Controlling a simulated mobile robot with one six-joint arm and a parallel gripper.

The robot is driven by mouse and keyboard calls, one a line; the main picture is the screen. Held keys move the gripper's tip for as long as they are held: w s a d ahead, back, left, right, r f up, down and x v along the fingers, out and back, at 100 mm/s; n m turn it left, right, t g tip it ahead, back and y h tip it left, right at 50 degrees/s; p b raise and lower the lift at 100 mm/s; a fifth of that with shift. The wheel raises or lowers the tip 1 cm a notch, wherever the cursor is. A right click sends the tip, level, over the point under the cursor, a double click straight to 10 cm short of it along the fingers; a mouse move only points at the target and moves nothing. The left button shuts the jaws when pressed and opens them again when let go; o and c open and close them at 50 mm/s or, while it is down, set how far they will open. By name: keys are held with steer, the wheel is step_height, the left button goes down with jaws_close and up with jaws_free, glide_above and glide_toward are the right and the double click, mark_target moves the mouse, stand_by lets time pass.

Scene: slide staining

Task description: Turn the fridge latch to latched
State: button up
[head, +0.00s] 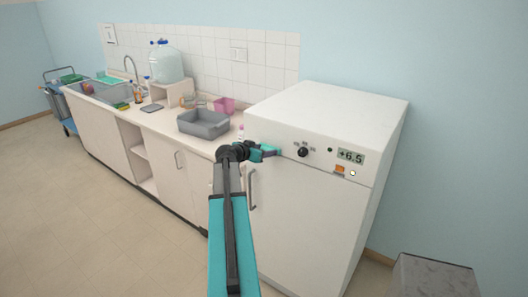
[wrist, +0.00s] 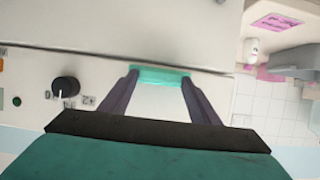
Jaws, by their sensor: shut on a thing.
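The fridge (head: 330,205) is a white cabinet with a front door and a control panel above it. A small teal piece, which I take to be the fridge latch (wrist: 160,76), lies along the seam between panel and door in the wrist view. My gripper (head: 272,151) reaches the upper left of the fridge front. In the wrist view its two dark fingers stand at the two ends of the teal piece, shut on it. In the head view my gripper mostly hides the latch, so its turn is hard to read there.
The panel carries a black knob (head: 303,152), a display (head: 351,157) reading +6.5 and an orange switch (head: 340,169). The door handle (head: 251,190) is below my gripper. A counter with a grey basin (head: 203,124) stands left. A grey box (head: 435,275) stands at right.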

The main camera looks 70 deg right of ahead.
steer(key=shift+w+d+f+n+b, duration=0.1)
steer(key=shift+w+n+b, duration=0.15)
steer(key=shift+b, duration=0.6)
steer(key=n+g+b, duration=0.2)
steer(key=n+b, duration=0.2)
steer(key=b, duration=0.1)
steer(key=w+n+g+b, duration=0.1)
steer(key=n+g+b, duration=0.1)
steer(key=n+b, duration=0.2)
steer(key=f+n+g+h+b, duration=0.1)
steer(key=n+g+b, duration=0.2)
steer(key=n+b, duration=0.2)
steer(key=shift+w+d+b, duration=0.15)
steer(key=shift+d+b, duration=0.1)
steer(key=shift+b, duration=0.2)
steer(key=o, duration=1)
steer(key=shift+f, duration=0.1)
steer(key=shift+o, duration=0.2)
steer(key=shift+a, duration=0.1)
